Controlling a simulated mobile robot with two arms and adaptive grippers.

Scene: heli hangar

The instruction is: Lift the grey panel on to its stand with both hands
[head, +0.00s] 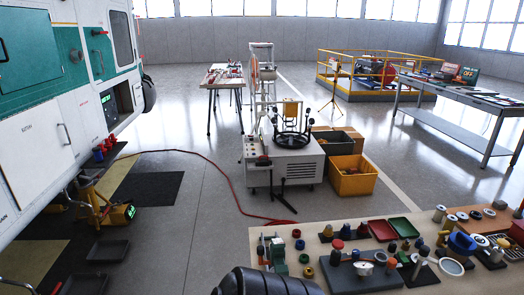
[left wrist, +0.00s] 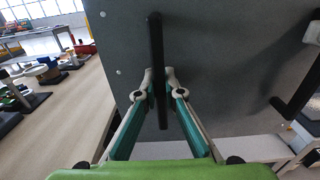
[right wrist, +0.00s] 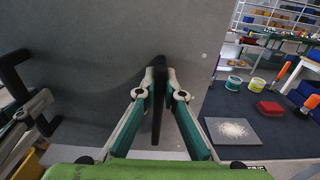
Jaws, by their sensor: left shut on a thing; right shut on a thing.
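The grey panel (left wrist: 220,60) fills much of the left wrist view, with a black bar handle on its face. My left gripper (left wrist: 158,82) is shut on this black handle (left wrist: 155,35). The panel also fills the left of the right wrist view (right wrist: 100,50). There my right gripper (right wrist: 160,85) is shut on another black handle (right wrist: 158,125). My left gripper and its handle also show at the left edge of that view. I cannot make out the panel's stand in any view.
In the head view a table (head: 262,240) with many small parts stands at the front right. A white machine cart (head: 285,165), an orange crate (head: 352,183) and a helicopter (head: 40,140) stand beyond. In the right wrist view a grey tray (right wrist: 232,130) lies beside the panel.

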